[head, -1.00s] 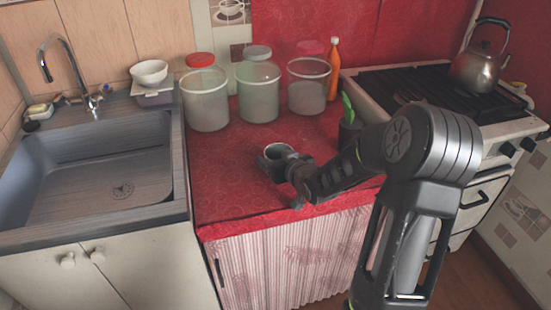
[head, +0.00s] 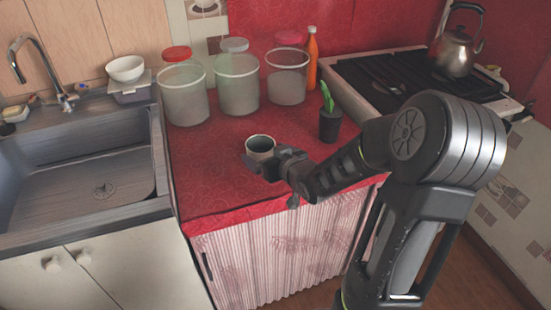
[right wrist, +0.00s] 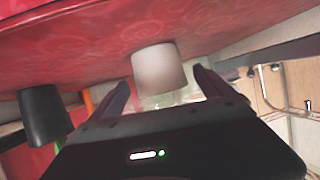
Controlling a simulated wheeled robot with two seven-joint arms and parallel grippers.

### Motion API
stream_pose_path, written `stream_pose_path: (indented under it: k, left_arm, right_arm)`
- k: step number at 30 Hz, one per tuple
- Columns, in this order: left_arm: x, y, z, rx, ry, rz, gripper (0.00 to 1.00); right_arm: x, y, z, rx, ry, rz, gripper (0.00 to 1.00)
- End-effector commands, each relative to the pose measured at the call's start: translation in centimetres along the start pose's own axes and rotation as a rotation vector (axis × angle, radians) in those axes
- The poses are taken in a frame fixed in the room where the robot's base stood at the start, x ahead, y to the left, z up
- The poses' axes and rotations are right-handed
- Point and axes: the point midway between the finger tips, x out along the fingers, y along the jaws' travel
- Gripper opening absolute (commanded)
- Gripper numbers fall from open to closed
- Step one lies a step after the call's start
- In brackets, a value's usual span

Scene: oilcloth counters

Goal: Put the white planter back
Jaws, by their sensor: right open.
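The white planter (head: 261,146) is a small pale pot with a dark inside. It stands upright on the red oilcloth counter (head: 215,180), near its front. My right gripper (head: 266,162) is open and low at the planter's near side, its fingers partly covering the pot's lower part. In the right wrist view the planter (right wrist: 158,70) shows between the two spread fingers, with a gap to each side. How deep it sits between them I cannot tell. My left gripper is not in view.
A black pot with a green plant (head: 330,124) stands right of the planter, close to my right forearm. Several lidded jars (head: 237,85) and an orange bottle (head: 312,62) stand behind. The sink (head: 90,165) is left, the stove (head: 400,75) right. Counter left of the planter is clear.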

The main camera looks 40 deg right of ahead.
Motion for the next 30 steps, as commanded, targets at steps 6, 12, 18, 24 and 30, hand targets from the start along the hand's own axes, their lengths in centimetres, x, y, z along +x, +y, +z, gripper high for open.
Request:
stream_pose_path:
  k: [6, 12, 18, 24, 30]
  left_arm:
    - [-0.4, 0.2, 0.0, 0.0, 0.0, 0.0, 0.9]
    - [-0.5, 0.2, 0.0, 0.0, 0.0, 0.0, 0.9]
    - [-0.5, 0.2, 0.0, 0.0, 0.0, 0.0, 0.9]
    - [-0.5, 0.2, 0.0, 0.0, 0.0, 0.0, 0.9]
    - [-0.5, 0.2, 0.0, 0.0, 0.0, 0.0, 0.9]
  right_arm:
    - [-4.3, 0.1, -0.2, 0.0, 0.002, 0.001, 0.92]
    - [-5.9, 0.0, -0.1, 0.001, 0.001, 0.001, 0.92]
    - [-6.0, 0.0, 0.0, 0.001, 0.0, 0.0, 0.92]
    - [-5.9, 0.0, 0.0, 0.001, 0.0, 0.0, 0.92]
    - [-5.9, 0.0, 0.0, 0.001, 0.0, 0.0, 0.92]
